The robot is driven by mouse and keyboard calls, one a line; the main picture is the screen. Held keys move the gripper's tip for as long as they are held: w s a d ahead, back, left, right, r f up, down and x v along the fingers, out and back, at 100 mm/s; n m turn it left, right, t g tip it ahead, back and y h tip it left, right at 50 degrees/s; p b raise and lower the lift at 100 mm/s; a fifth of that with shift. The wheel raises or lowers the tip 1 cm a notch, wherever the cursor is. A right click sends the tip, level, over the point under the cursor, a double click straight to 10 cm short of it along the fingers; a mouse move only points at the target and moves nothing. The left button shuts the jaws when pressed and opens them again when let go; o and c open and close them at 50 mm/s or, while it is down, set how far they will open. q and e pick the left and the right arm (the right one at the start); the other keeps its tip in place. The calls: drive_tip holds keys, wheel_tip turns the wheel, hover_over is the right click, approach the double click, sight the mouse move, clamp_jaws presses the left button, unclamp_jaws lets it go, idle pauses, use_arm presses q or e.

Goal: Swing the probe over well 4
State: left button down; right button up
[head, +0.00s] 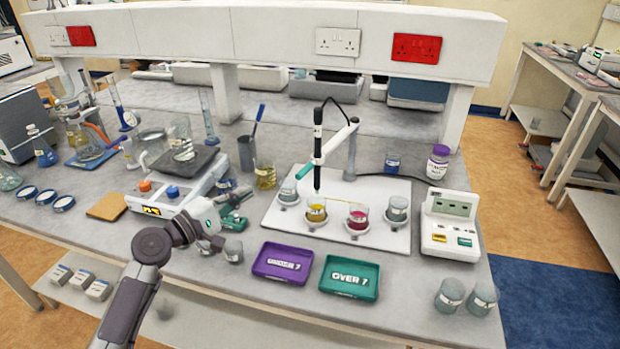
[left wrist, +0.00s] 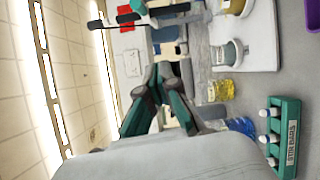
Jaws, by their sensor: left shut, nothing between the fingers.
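The white board (head: 290,236) also bears a grey cup (head: 289,193) at left, a magenta cup (head: 358,217) and a grey-blue cup (head: 397,210) at right. I cannot read the well numbers. My left gripper (head: 217,238) is left of the board, apart from the probe. Its fingers (left wrist: 160,75) are shut and empty. My right gripper is out of view.
A purple tray (head: 282,263) and a green tray (head: 349,278) lie before the board. A meter (head: 449,226) stands at its right. A green stir-bar rack (left wrist: 284,140) and a yellow-filled beaker (head: 265,176) are near my left gripper. Grey jars (head: 449,295) stand at front right.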

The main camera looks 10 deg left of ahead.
use_arm(q)
drive_tip(key=w+d+r+p, duration=0.2)
drive_tip(key=w+d+p, duration=0.4)
drive_tip(key=d, duration=0.3)
drive_tip(key=shift+w+n, duration=0.3)
drive_tip(key=shift+w, duration=0.15)
